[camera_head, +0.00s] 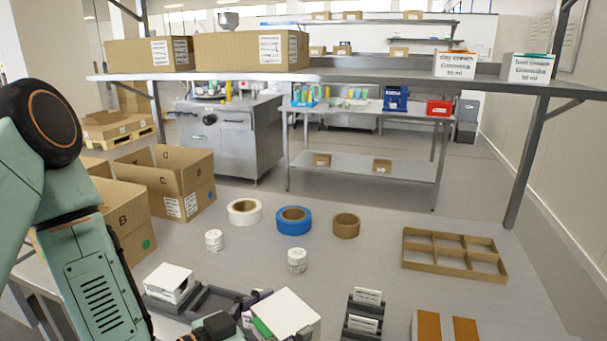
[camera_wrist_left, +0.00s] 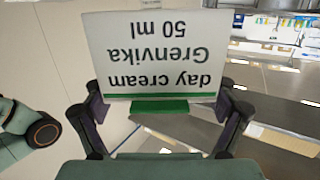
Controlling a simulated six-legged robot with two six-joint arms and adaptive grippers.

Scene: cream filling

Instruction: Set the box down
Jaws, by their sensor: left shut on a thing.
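The box (camera_head: 290,312) is white with a green strip and shows at the bottom of the head view, over the near part of the table. In the left wrist view the box (camera_wrist_left: 155,50) fills the upper middle, its "day cream Grenvika 50 ml" print upside down. My left gripper (camera_head: 247,318) is shut on it; in the wrist view its fingers (camera_wrist_left: 160,104) flank the green-edged end. Whether the box's underside touches anything is hidden. My right gripper is not in view.
Dark trays (camera_head: 213,300) and a white stack (camera_head: 168,282) lie left of the box. A dark card holder (camera_head: 363,315) stands to its right. Behind are jars (camera_head: 297,261), tape rolls (camera_head: 293,221) and a cardboard divider (camera_head: 455,254). The grey table (camera_head: 345,268) is bare between them.

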